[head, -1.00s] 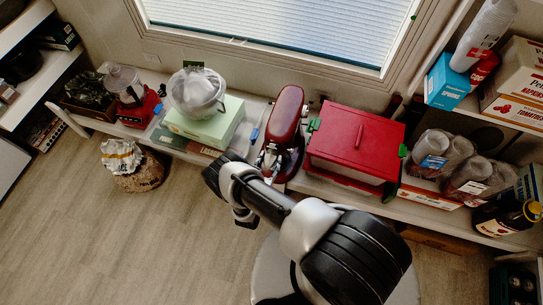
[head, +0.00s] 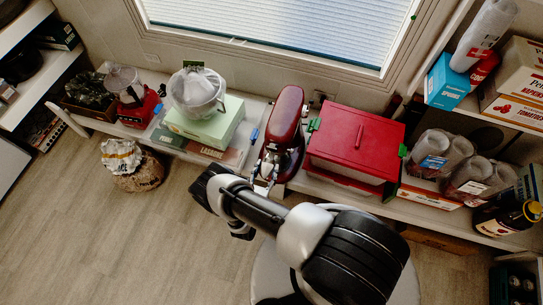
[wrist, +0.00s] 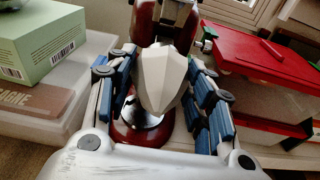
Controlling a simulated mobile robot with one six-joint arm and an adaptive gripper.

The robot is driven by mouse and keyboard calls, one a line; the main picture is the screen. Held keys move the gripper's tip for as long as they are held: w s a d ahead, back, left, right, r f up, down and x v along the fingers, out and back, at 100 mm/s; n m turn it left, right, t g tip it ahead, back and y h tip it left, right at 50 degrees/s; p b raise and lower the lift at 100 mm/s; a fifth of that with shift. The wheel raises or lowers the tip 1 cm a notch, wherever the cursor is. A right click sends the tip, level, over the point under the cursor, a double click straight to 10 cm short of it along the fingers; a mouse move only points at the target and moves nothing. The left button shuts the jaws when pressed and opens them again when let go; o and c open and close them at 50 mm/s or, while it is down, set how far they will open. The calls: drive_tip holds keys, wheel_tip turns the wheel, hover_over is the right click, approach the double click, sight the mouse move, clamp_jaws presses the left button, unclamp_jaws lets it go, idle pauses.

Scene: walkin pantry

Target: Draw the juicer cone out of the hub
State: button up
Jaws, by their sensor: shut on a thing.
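The red stand mixer (head: 283,125) stands on the low shelf under the window. Its red body and round base (wrist: 140,140) show behind my gripper in the wrist view. My gripper (wrist: 160,72) has its blue-padded fingers on both sides of a pale, faceted juicer cone (wrist: 163,82) and is shut on it. The cone's narrow end points toward the wrist camera. Its far end is against or close in front of the mixer head; whether it sits in the hub cannot be told.
A red-lidded box (head: 355,142) stands close right of the mixer. Plastic cups (head: 440,150) stand farther right. The floor (head: 100,235) at left front is open.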

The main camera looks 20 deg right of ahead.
drive_tip(key=shift+v, duration=1.2)
drive_tip(key=shift+f, duration=0.2)
